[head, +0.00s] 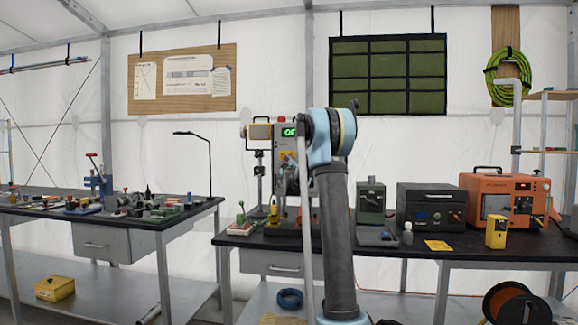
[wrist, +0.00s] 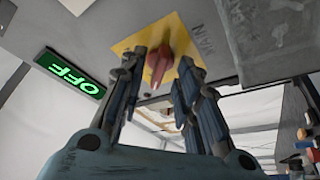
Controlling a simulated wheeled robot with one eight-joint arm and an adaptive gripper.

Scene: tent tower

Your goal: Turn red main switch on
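The red main switch (wrist: 158,66) is a knob on a yellow plate (wrist: 128,43) on a grey panel, with "MAIN" lettered beside it in the wrist view. A green display (wrist: 70,74) reads OFF, upside down there. In the head view the display (head: 289,132) is partly covered by my arm. My gripper (wrist: 164,60) is open, with one finger on each side of the knob. The fingers look apart from the knob, but contact cannot be told for sure. In the head view my arm hides most of the switch and gripper.
The panel's machine stands on a black bench (head: 455,249). A green-handled tool (head: 241,219) and yellow item (head: 273,214) are in front of it. To the right are a dark grey box (head: 430,205) and an orange unit (head: 505,200). A second bench is at left.

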